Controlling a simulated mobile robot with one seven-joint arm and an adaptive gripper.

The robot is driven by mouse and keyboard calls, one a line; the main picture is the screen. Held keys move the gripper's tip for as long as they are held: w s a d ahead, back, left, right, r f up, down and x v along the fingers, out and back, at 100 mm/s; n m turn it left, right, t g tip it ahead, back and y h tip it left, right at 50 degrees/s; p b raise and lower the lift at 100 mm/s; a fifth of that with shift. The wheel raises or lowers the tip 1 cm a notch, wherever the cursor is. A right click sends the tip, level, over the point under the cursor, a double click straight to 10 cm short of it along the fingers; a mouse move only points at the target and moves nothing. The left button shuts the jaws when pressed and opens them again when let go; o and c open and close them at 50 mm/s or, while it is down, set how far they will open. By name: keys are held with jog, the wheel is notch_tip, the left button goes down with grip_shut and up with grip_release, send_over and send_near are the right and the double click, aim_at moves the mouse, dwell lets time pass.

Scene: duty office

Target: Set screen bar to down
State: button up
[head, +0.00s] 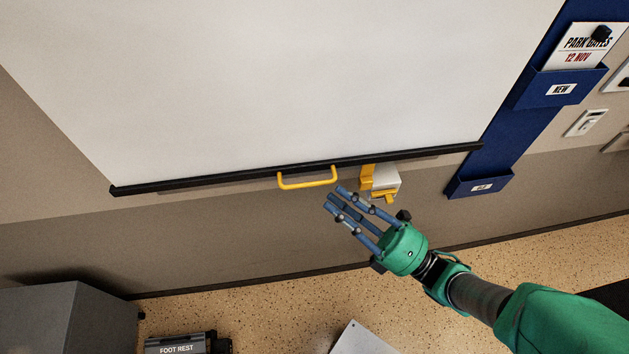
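The screen bar (225,180) is a long black bar along the bottom edge of the white screen (270,85), in the head view. A yellow handle (307,185) hangs from the middle of the bar. My gripper (338,197), with blue fingers on a green body, is just right of and slightly below the handle in the picture. The fingers point up and left, and nothing shows between them. I cannot tell whether they touch the handle.
A yellow and white wall fitting (383,182) is just right of the handle, close to my fingers. A blue rack (535,95) with pockets is at the right. A grey cabinet (75,315) and a foot rest box (180,344) stand at the lower left. Speckled floor lies below.

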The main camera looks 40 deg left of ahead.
aim_at(315, 184)
jog(key=shift+x, duration=3.4)
grip_shut()
